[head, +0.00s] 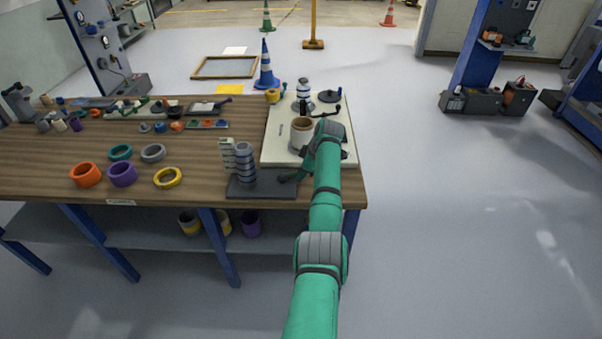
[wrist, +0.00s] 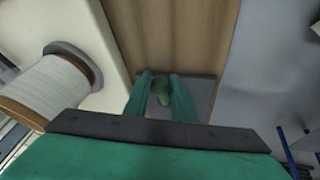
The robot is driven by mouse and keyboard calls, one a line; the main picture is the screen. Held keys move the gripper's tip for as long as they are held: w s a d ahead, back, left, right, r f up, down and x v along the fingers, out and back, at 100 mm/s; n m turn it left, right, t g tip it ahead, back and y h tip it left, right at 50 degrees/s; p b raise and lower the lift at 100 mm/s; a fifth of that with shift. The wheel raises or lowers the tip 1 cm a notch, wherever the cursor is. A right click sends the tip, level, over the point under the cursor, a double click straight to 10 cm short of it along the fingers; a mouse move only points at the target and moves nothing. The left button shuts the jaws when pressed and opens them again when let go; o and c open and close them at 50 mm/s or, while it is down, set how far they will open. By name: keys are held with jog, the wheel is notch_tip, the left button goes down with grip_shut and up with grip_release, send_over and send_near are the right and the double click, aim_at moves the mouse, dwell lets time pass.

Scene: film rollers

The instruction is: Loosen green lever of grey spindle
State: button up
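The grey spindle (head: 245,166) stands upright on a dark base plate (head: 262,191) at the front right of the wooden table. A dark green shape, which looks like the green lever (head: 288,179), shows to its right, beside my arm. In the wrist view the rounded green lever (wrist: 162,90) lies between the two green fingers of my gripper (wrist: 160,78). The fingers are apart, one on each side of it, with narrow gaps; I cannot tell whether either touches. The spindle body is not seen in the wrist view, and my arm mostly hides the gripper in the head view.
A white board (head: 280,152) bearing a white roller (head: 301,134) lies behind the spindle; the roller also shows close on the left in the wrist view (wrist: 55,92). Coloured rings, including an orange ring (head: 85,174), lie left. The floor right of the table is clear.

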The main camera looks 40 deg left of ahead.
jog(key=o, duration=0.3)
jog(key=shift+r, duration=0.15)
jog(key=v, duration=1)
jog(key=shift+d+r, duration=0.25)
jog(key=shift+r, duration=0.05)
